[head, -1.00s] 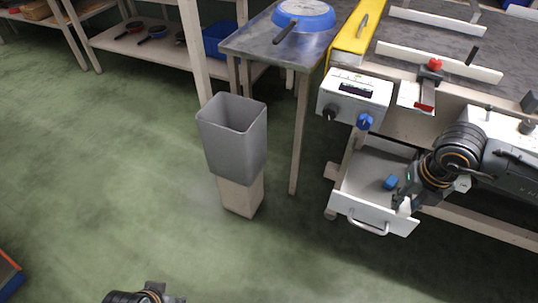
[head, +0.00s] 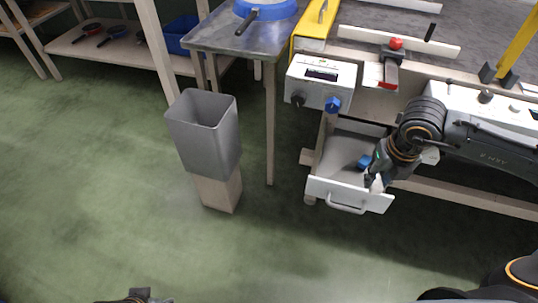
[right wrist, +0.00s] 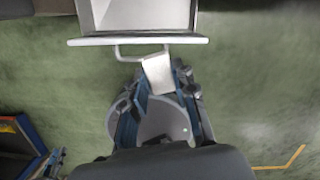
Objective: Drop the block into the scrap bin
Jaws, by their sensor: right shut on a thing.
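A pale, whitish block (right wrist: 158,73) is between the fingers of my right gripper (right wrist: 160,92) in the right wrist view. In the head view this gripper (head: 374,182) is shut on the block (head: 377,185) at the right front of the open drawer (head: 349,194). The scrap bin (head: 203,132) is a grey open-topped bin on a pale wooden stand, well to the left of the gripper. Its visible inside looks empty, but its bottom is hidden. Only a dark piece of my left gripper (head: 138,296) shows at the bottom edge; its jaws cannot be made out.
A metal table (head: 235,38) with a blue pan stands behind the bin. Green floor (head: 270,235) is clear between the bin and the drawer.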

